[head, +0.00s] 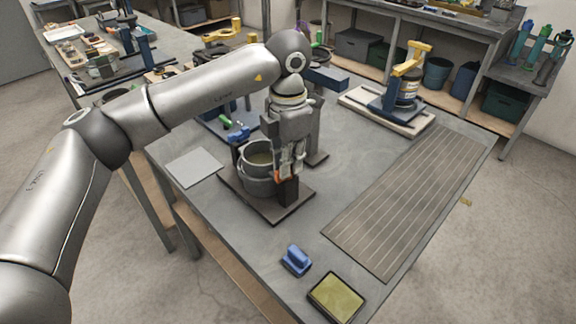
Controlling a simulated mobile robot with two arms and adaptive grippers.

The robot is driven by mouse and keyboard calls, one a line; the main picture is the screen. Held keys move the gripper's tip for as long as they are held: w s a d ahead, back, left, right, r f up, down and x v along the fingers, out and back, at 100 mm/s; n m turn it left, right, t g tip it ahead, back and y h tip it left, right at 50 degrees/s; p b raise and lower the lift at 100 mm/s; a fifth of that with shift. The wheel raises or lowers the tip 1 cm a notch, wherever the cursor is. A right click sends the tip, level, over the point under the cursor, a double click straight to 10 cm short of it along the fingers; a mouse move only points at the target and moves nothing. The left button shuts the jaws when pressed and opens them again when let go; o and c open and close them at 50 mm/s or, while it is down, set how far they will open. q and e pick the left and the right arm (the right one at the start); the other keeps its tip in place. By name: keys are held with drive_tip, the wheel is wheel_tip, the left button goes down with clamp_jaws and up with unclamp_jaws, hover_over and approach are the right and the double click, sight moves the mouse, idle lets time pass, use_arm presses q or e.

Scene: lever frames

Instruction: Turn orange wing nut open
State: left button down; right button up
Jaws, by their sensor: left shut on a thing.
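The orange wing nut (278,176) shows as a small orange patch at the fingertips of my left gripper (287,174), mostly hidden by the fingers. My left gripper points down and is shut on it. Pot and block stand on a dark base plate (268,209) on the table. My right gripper is not in view.
A blue-handled block (296,260) and a yellow-topped tray (336,297) lie near the table's front edge. A grey flat plate (194,167) lies left of the pot. A ribbed mat (405,205) covers the right side. A yellow-levered device (405,85) stands at the back right.

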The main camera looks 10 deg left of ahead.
use_arm(q)
drive_tip(key=shift+n+b, duration=0.45)
drive_tip(key=shift+n, duration=0.75)
drive_tip(key=c, duration=1.5)
unclamp_jaws()
drive_tip(key=shift+r, duration=0.1)
wheel_tip(320, 180, up, 12)
drive_tip(key=shift+f, duration=0.1)
